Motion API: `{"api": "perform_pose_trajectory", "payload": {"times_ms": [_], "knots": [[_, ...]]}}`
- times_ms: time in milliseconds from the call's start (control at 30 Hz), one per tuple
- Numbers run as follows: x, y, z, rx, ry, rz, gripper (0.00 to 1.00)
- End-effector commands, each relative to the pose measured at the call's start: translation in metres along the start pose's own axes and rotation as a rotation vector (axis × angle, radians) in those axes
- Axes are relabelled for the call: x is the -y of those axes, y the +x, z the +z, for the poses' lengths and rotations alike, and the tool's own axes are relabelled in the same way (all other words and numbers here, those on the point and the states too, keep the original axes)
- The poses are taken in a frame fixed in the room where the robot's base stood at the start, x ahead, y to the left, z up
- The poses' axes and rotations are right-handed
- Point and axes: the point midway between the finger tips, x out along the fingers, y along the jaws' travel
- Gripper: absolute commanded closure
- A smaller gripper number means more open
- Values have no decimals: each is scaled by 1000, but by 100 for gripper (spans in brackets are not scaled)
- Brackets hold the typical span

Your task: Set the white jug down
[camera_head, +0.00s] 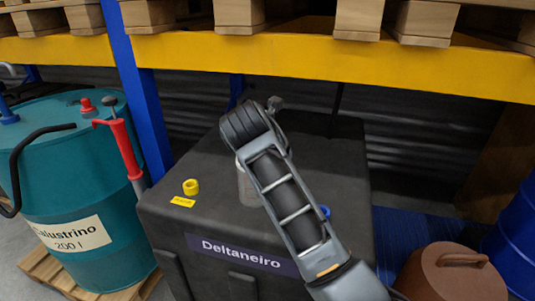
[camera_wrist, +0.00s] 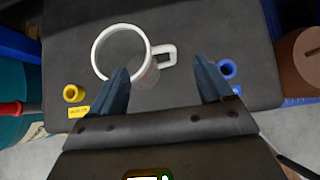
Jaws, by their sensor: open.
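The white jug (camera_wrist: 97,51) stands on the black container top (camera_wrist: 205,30) in the wrist view, seen from above with its open rim facing the camera. Its handle (camera_wrist: 172,55) points right. My gripper (camera_wrist: 162,72) is open, its two dark fingers apart, with the handle ahead of the gap between them. No finger is clearly seen touching the jug. In the head view a pale piece, seemingly the jug (camera_head: 243,186), shows beside my arm, which hides most of it and my gripper.
A yellow cap-like piece (camera_head: 191,187) and a yellow label (camera_head: 182,202) lie left on the container (camera_head: 165,215); a blue piece (camera_wrist: 227,69) is on the right. A teal drum (camera_head: 80,185) with a red-handled pump stands left, a brown canister (camera_head: 450,278) right. A yellow shelf beam (camera_head: 330,62) crosses above.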

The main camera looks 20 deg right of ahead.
Motion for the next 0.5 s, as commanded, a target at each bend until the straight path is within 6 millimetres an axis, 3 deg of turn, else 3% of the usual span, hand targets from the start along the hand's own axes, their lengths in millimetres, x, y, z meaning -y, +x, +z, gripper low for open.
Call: {"api": "perform_pose_trajectory", "payload": {"times_ms": [200, 500], "knots": [[0, -30, 0, 1, 0, 1, 20], [0, -39, 0, 0, 0, 0, 20]]}}
